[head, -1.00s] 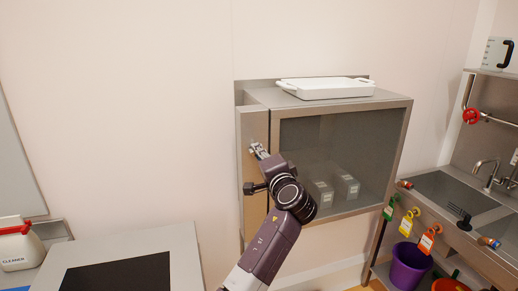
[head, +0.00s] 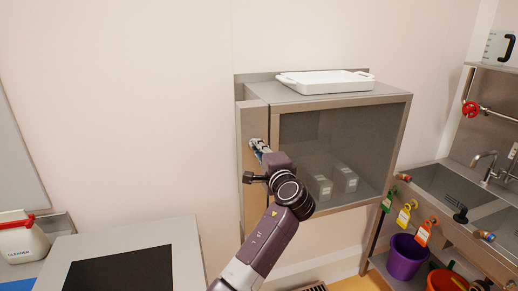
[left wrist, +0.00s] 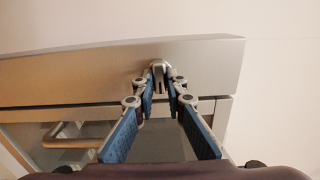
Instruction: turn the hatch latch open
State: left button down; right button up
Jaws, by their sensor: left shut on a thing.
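A steel cabinet (head: 340,98) with a dark see-through front (head: 345,135) hangs on the wall. My left gripper (head: 259,147) is at the upper part of the narrow panel on its left side. In the left wrist view, the fingertips of my left gripper (left wrist: 161,88) close on a small metal latch (left wrist: 158,68) at the edge of a brushed-steel panel (left wrist: 205,62). The fingers partly cover the latch, so its exact angle is hard to tell. In the head view the gripper hides it. My right gripper is not in view.
A white tray (head: 325,82) lies on the cabinet, and pale boxes (head: 345,177) show behind its front. A sink counter (head: 440,193) with hanging tags stands at right, with a purple bucket (head: 407,257) below. A cleaner jug (head: 22,240) stands at left.

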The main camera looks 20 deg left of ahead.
pick_arm(q)
jog(key=c, duration=2)
grip_release()
jog(key=shift+o, duration=0.2)
jog(key=v, duration=1.1)
jog(key=shift+s+d, duration=0.25)
jog(key=shift+s, duration=0.05)
